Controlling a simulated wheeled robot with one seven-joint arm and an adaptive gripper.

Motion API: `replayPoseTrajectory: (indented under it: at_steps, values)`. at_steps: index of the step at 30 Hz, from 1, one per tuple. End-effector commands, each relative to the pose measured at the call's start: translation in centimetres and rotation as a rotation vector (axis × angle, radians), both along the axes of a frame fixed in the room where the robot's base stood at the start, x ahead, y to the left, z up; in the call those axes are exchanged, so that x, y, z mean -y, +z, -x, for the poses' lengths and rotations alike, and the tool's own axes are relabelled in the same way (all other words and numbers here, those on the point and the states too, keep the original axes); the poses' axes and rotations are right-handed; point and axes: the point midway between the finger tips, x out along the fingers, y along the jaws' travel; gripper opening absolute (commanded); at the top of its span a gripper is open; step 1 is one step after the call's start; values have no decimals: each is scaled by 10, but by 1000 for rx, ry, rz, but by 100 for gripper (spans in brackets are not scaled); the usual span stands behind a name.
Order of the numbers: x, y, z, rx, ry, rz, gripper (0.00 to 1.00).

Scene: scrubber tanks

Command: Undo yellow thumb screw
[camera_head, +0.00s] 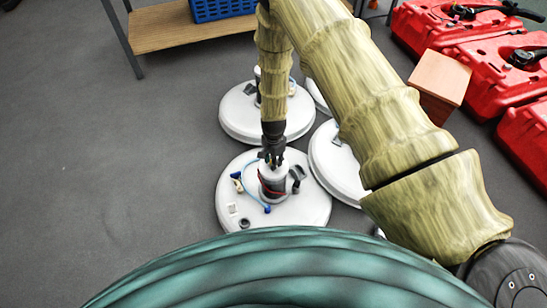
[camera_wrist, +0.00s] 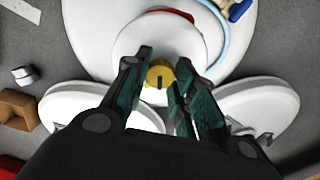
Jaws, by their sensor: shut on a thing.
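The yellow thumb screw (camera_wrist: 158,75) shows in the wrist view as a small round yellow knob with a dark slot. It sits on top of a white cylinder (camera_wrist: 122,45), which stands on a round white tank lid. My gripper (camera_wrist: 162,68) is shut on the screw, with one dark green finger on each side of it. In the head view my gripper (camera_head: 272,158) points straight down onto the top of the cylinder (camera_head: 273,182) at the middle of the lid (camera_head: 300,208). The screw cannot be made out in the head view.
The lid carries a blue hose (camera_head: 251,196). Other white lids (camera_head: 240,115) lie close around it. Red tanks (camera_head: 505,60) and a brown box (camera_head: 438,80) stand at right. A wooden shelf (camera_head: 165,28) with a blue crate (camera_head: 222,9) is behind. The floor at left is clear.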

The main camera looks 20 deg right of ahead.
Motion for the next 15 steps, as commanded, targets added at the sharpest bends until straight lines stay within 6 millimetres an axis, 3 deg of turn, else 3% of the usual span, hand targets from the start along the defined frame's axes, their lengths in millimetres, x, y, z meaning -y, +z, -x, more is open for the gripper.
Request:
replayPoseTrajectory:
  at_steps: [15]
  values:
    - [0, 1, 0, 0, 492, -1, 2]
